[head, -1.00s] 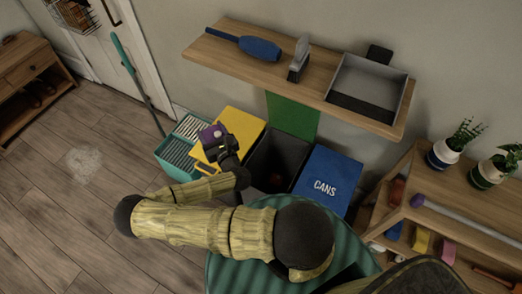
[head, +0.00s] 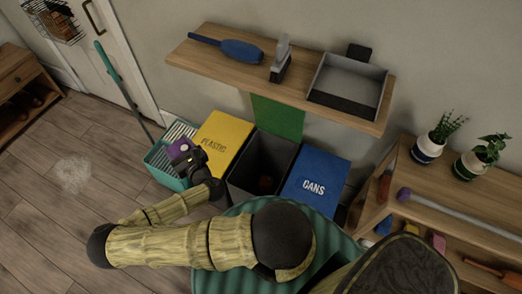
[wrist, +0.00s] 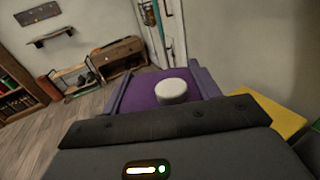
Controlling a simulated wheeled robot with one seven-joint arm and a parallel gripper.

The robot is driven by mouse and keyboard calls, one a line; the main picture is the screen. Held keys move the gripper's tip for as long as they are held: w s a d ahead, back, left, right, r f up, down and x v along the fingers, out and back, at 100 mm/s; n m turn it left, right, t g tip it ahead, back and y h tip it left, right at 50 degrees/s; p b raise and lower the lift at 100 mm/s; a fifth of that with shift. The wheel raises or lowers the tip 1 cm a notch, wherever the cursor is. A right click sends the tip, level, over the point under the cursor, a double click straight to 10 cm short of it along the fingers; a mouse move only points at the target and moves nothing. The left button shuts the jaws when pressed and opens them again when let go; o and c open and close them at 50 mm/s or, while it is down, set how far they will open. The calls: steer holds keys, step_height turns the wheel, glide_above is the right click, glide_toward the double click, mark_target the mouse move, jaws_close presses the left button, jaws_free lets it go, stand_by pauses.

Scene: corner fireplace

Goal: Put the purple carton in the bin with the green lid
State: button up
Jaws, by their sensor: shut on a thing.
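The purple carton (head: 180,149) is held in my gripper (head: 188,158), above the teal basket to the left of the bins. In the wrist view the carton (wrist: 140,92) shows its purple face and a round white cap, close against my gripper. The bin with the green lid (head: 252,158) stands in the middle of the row. Its green lid (head: 277,117) is raised against the wall, and a small reddish thing lies inside. My gripper is to the left of this open bin, with the yellow-lidded bin partly between them.
The yellow PLASTIC lid (head: 222,138) and the blue CANS lid (head: 315,178) are closed on either side. A wooden shelf (head: 230,66) with a brush, a spray bottle and a grey tray overhangs the bins. The teal basket (head: 160,168) and a teal-handled pole (head: 122,87) are at left.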

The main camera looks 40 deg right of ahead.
steer(key=s+d+f+m+g+h+b, duration=0.4)
steer(key=d+f+m+g+h+b, duration=0.1)
steer(key=d, duration=0.4)
steer(key=s+d+f+m+g+h+b, duration=0.4)
steer(key=d+f+m+g+h+b, duration=0.1)
steer(key=d+m+g+b, duration=0.3)
steer(key=s+d+f+m+g+h+b, duration=0.4)
steer(key=d+f+m+g+h+b, duration=0.2)
steer(key=d+b, duration=0.3)
steer(key=shift+d+g+h, duration=0.65)
steer(key=shift+g+h, duration=0.05)
steer(key=shift+g, duration=0.1)
steer(key=shift+f, duration=0.1)
step_height(320, 180, down, 11)
steer(key=b, duration=0.8)
